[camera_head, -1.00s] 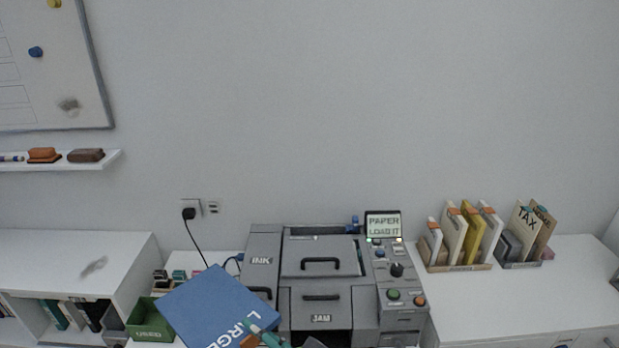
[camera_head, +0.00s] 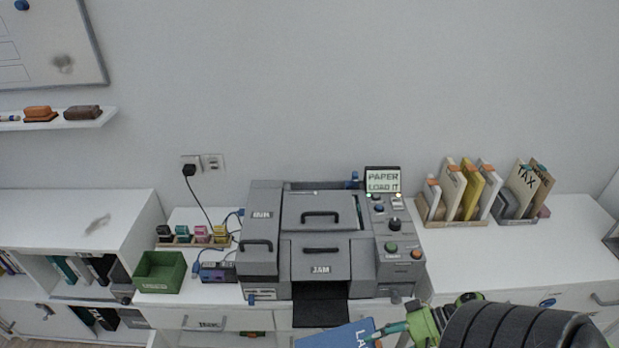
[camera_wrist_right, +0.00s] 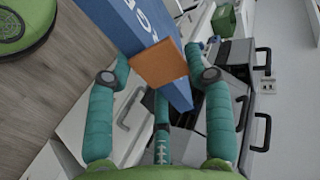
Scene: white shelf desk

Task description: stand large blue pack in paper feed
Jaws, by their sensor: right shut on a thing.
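The large blue pack (camera_head: 335,338), with white lettering, shows at the bottom edge of the head view, mostly cut off. My right gripper (camera_head: 388,330) is shut on it, in front of the printer and below its top. In the right wrist view the blue pack (camera_wrist_right: 118,28) has an orange-brown patch (camera_wrist_right: 158,62) and lies between the teal fingers of my right gripper (camera_wrist_right: 150,82). The grey printer (camera_head: 320,225) stands on the white desk. A dark slot at its top back (camera_head: 318,186) looks like the paper feed. Its screen reads PAPER LOAD IT. My left gripper is not in view.
A green bin (camera_head: 160,272) and a row of ink bottles (camera_head: 195,236) stand left of the printer. Folder racks (camera_head: 455,215) stand on the right desk (camera_head: 500,265), whose front is clear. A black tray (camera_head: 320,312) juts from the printer front.

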